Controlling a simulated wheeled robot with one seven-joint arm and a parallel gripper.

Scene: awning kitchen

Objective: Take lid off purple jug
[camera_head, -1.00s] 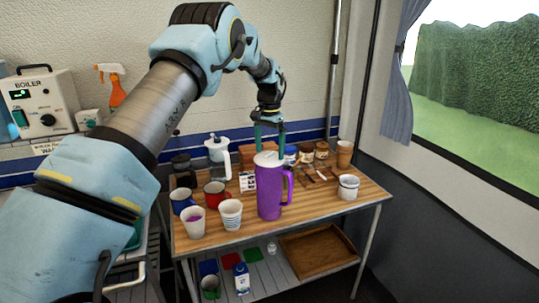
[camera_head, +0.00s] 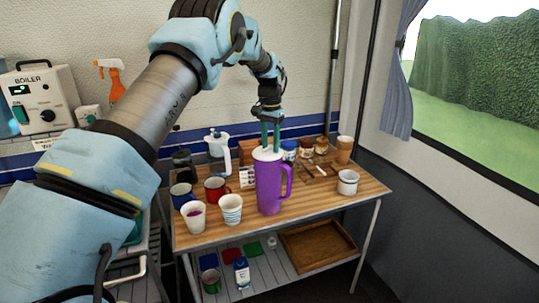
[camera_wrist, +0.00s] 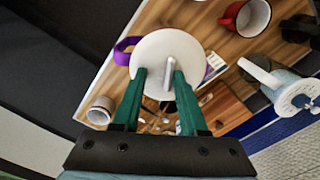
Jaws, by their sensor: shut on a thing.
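The purple jug (camera_head: 269,188) stands upright on the wooden table, its handle on the right in the head view. Its round white lid (camera_head: 266,154) sits on its top, with no clear gap visible between them.
Paper cups (camera_head: 231,209), a red mug (camera_head: 216,189) and a white kettle-like pot (camera_head: 219,152) stand left of the jug. A white mug (camera_head: 347,182) and several jars (camera_head: 306,147) are to the right and behind. The table's front right (camera_head: 320,200) is clear.

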